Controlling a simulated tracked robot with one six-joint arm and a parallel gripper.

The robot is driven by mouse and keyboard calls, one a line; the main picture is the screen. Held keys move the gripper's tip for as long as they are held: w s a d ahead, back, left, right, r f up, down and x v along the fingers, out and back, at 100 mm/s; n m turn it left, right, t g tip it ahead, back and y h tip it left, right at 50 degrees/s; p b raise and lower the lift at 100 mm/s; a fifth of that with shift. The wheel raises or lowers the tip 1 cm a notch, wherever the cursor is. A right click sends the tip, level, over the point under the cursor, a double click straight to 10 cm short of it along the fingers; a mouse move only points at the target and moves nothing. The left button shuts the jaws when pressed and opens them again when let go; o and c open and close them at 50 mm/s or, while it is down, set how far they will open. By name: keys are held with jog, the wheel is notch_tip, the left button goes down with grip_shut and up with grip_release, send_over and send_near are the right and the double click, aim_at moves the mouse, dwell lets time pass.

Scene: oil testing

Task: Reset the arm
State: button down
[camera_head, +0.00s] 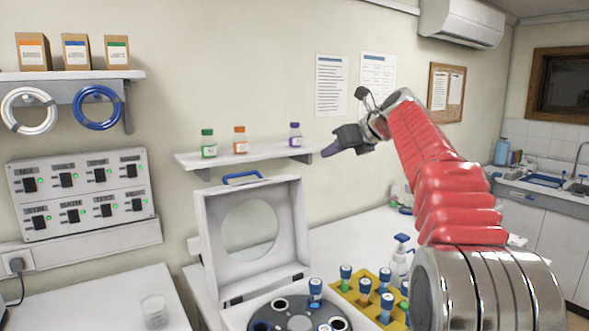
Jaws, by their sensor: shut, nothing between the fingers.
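My gripper (331,149) is at the end of my red arm, raised above the bench and pointing left, close to the right end of the small wall shelf. Its fingers are shut with nothing between them. The arm rises from the lower right of the view and bends up and to the left.
A white centrifuge (212,226) stands below with its lid open and tubes in its rotor (298,322). A yellow rack (343,291) with several tubes is right of it. The wall shelf (228,157) holds three small bottles. A glass beaker (155,311) stands lower left.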

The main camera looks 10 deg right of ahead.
jog(key=s+f+n+g+h, duration=0.15)
jog(key=s+f+n, duration=0.25)
jog(key=f+n, duration=0.4)
jog(key=s+f+n+g+h, duration=0.1)
jog(key=s+f+n+g, duration=0.1)
jog(key=s+f+n, duration=0.45)
jog(key=s+a+f+n, duration=0.4)
jog(key=s+f+n, duration=0.1)
jog(key=s, duration=0.6)
jog(key=s+a+f+n+g+h, duration=0.1)
jog(key=s+a+f+n, duration=0.3)
jog(key=s, duration=0.8)
jog(key=s+a+f+n+g, duration=0.1)
jog(key=s+a+f+n, duration=0.4)
jog(key=s+f+n, duration=0.3)
jog(key=s, duration=0.4)
jog(key=shift+h, duration=0.35)
jog(key=shift+s+n+g, duration=0.1)
jog(key=shift+n+g, duration=0.15)
